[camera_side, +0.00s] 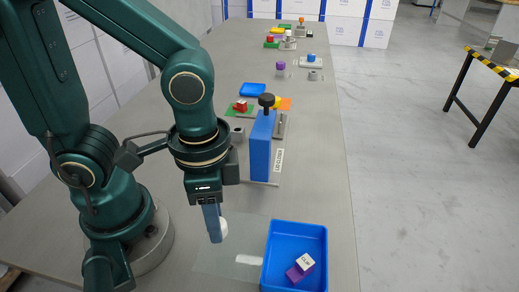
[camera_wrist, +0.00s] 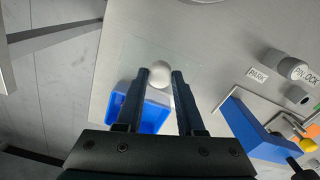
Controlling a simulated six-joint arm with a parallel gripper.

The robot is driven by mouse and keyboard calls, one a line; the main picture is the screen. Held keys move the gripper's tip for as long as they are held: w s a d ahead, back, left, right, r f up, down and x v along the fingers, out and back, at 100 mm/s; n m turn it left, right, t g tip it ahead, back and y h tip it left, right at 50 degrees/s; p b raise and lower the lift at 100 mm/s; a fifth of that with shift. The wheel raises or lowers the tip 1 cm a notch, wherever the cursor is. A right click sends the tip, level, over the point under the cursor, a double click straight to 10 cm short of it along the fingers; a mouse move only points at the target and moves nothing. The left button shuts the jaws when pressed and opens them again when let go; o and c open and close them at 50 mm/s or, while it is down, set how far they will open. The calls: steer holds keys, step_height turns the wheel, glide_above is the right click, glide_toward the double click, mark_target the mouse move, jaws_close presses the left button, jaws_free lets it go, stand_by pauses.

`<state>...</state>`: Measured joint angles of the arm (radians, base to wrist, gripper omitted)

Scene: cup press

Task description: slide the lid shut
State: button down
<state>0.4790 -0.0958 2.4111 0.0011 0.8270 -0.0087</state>
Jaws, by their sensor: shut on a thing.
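My gripper (camera_side: 213,232) points down over the near part of the table and is shut on a white rounded object (camera_side: 222,229). In the wrist view the white object (camera_wrist: 160,73) sits between the fingertips (camera_wrist: 160,80). In the side view a finger partly hides it, so its full shape is unclear. I cannot clearly pick out a lid in either view. A tall blue block (camera_side: 261,150) with a black knob (camera_side: 267,100) on top stands behind and to the right of my gripper; the wrist view shows the blue block (camera_wrist: 255,130) at the right.
An open blue tray (camera_side: 283,236) holds a white cube (camera_side: 305,262) and a purple block (camera_side: 294,274), right of my gripper. A pale translucent sheet (camera_side: 215,262) lies beneath my gripper. Several small fixtures and coloured blocks line the table farther back.

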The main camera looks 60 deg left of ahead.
steer(key=shift+w+d, duration=0.1)
steer(key=shift+d, duration=0.05)
stand_by(0.4)
steer(key=w+d, duration=0.7)
steer(key=shift+w+d, duration=0.15)
steer(key=c, duration=0.5)
jaws_free()
step_height(320, 180, up, 5)
steer(key=shift+r, duration=0.1)
